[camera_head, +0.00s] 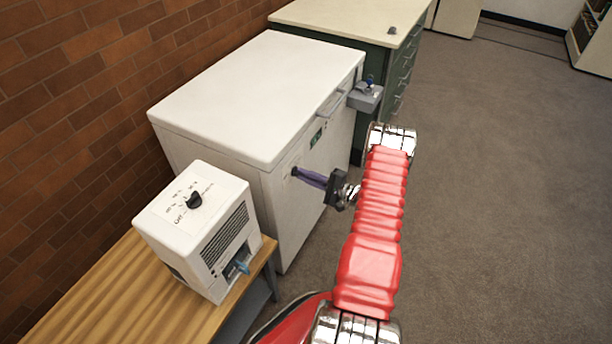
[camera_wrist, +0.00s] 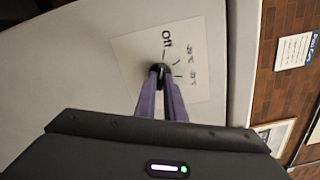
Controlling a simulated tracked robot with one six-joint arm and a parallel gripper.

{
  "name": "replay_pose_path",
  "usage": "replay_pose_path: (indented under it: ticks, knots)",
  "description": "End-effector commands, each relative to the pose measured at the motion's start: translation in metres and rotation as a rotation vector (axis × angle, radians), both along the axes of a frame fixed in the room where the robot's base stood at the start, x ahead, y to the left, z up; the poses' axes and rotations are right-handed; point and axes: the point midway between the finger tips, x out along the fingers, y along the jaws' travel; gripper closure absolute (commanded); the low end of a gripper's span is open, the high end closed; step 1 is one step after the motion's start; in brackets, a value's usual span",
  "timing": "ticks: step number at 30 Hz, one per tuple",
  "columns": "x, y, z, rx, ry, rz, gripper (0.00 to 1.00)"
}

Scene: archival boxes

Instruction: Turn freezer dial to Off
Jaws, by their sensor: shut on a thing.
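The white freezer (camera_head: 255,95) stands against the brick wall in the head view. My gripper (camera_head: 296,172) reaches its front face near the left end with purple fingers. In the wrist view, my gripper (camera_wrist: 161,82) is shut on the small black freezer dial (camera_wrist: 160,69). The dial sits on a pale label plate (camera_wrist: 135,50) marked "Off" (camera_wrist: 167,39), with smaller marks to the right of that word. The fingers hide much of the dial, and I cannot tell which mark it points to. In the head view the fingertips cover the dial.
A white box with a black knob (camera_head: 194,200) stands on a wooden bench (camera_head: 85,295) left of the freezer. A freezer handle (camera_head: 330,104) and a grey lock-like box (camera_head: 365,97) are at the front right. A green cabinet (camera_head: 345,62) stands behind. Carpet at right is clear.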

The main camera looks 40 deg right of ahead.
Motion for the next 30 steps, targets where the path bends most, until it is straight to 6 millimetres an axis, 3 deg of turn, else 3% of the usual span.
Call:
replay_pose_path:
  ticks: [1, 2, 3, 10, 21, 30]
  knots:
    - [-0.001, 0.001, -0.004, 0.001, 0.009, 0.0, 1.0]
    - [-0.001, 0.001, -0.004, 0.001, 0.009, 0.0, 0.9]
    - [-0.001, 0.001, -0.004, 0.001, 0.009, 0.0, 0.87]
    - [-0.001, 0.001, -0.002, 0.001, 0.005, 0.001, 0.72]
    - [-0.005, -0.002, -0.001, 0.001, 0.002, 0.001, 0.72]
    - [-0.043, -0.016, -0.001, 0.001, 0.003, -0.002, 0.72]
